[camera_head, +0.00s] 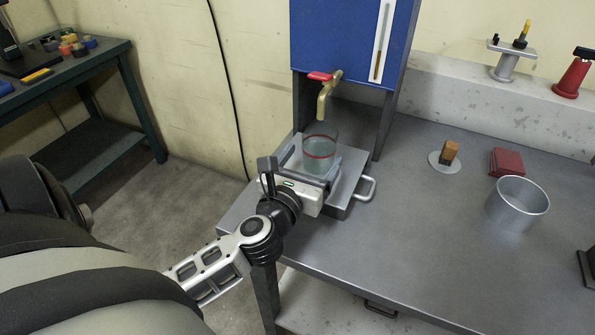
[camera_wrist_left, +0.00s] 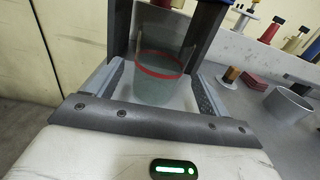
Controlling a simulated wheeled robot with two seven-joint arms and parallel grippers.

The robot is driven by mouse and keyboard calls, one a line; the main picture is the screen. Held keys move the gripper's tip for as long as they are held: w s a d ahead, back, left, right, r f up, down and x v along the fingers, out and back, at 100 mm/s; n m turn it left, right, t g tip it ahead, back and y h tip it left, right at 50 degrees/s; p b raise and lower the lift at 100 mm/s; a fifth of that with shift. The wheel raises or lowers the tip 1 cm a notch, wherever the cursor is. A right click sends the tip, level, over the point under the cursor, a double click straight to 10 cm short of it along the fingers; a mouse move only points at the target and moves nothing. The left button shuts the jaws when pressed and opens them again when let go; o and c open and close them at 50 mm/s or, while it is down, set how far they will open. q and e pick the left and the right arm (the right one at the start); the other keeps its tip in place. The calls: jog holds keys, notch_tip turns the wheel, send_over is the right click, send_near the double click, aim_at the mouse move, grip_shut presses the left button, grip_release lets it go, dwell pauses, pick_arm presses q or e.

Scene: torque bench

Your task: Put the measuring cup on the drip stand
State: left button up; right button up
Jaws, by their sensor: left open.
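The measuring cup (camera_head: 319,149) is clear with a red band and some pale liquid inside. It is upright below the brass tap, over the grey metal drip stand (camera_head: 347,192), and appears to rest on it; its base is partly hidden by my gripper. My left gripper (camera_head: 314,164) reaches in from the front and is open, with one finger on each side of the cup. In the left wrist view the cup (camera_wrist_left: 158,82) is between the fingers, with gaps visible on both sides. My right gripper is not in view.
The brass tap (camera_head: 325,96) with a red lever hangs from a blue tank (camera_head: 345,35) just above the cup. A metal pot (camera_head: 517,205), a wooden-handled piece (camera_head: 448,153) and red pads (camera_head: 507,162) are to the right. The bench's front middle is clear.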

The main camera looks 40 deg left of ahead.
pick_arm(q)
jog(key=b+v, duration=0.1)
jog(key=v, duration=0.5)
jog(key=shift+s+f, duration=0.1)
jog(key=shift+s+d, duration=0.15)
jog(key=shift+s, duration=0.25)
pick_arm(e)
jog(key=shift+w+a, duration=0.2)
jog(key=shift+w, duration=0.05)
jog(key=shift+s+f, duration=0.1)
